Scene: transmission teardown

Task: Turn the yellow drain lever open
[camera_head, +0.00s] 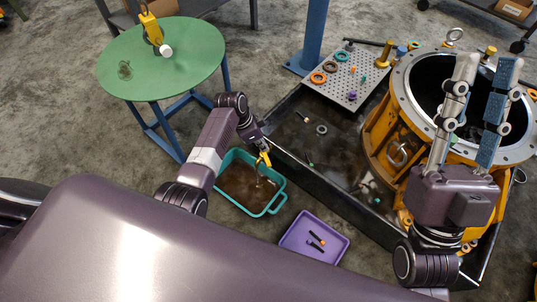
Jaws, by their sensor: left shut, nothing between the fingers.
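The yellow drain lever (265,159) is small and shows near the outer wall of the black drip tray, above a teal tub (283,190). My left gripper (261,146) is right at the lever, with its fingers shut and nothing between them. Whether it touches the lever is too small to tell. The teal tub holds brown liquid, and a thin curved dark shape shows over it below the lever. My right gripper (487,68) is open and empty, its two long fingers raised in front of the large ring of the yellow housing (380,149).
The black drip tray (338,197) holds a few small loose parts. A perforated plate (347,77) with rings lies at its back. A purple tray (337,247) with dark pieces sits on the floor. A green round table (190,72) with a yellow tool (151,27) stands at the left.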

